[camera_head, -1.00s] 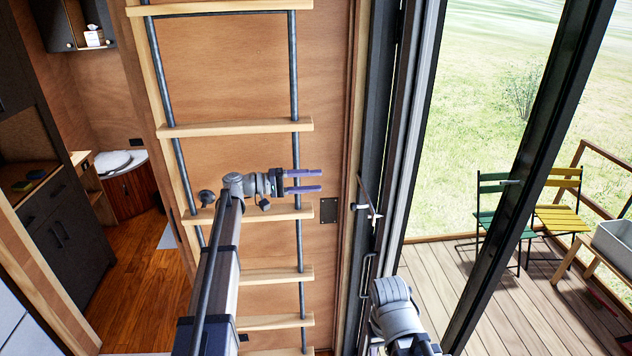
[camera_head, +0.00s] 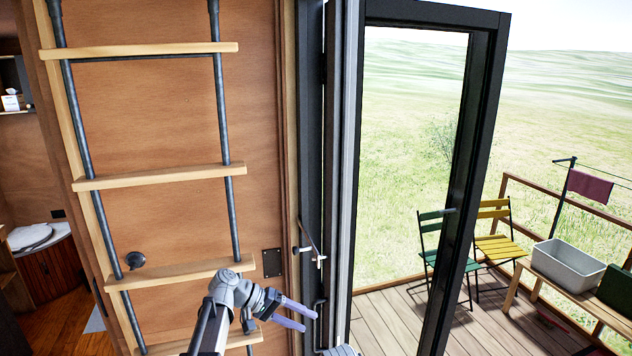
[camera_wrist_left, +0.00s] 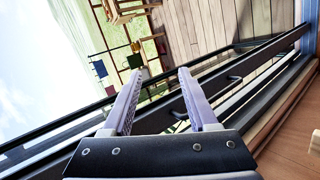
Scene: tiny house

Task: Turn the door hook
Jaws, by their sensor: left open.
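The door hook (camera_head: 311,244) is a thin metal hook on the dark door frame, just right of the wooden wall in the head view. It slants down to the right, with a pale catch near its lower end. My left gripper (camera_head: 310,320) is open and empty, below the hook and apart from it, with its purple fingers pointing right and slightly down. In the left wrist view the open fingers (camera_wrist_left: 160,76) point toward the dark door frame and the deck. I cannot make out the hook for certain there.
A ladder (camera_head: 155,177) with wooden rungs stands left of the frame, close to my left arm. The black-framed glass door (camera_head: 485,130) stands open on the right. Outside are a deck (camera_head: 385,318), a green chair (camera_head: 432,240), a yellow chair (camera_head: 498,247) and a grey tub (camera_head: 568,266).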

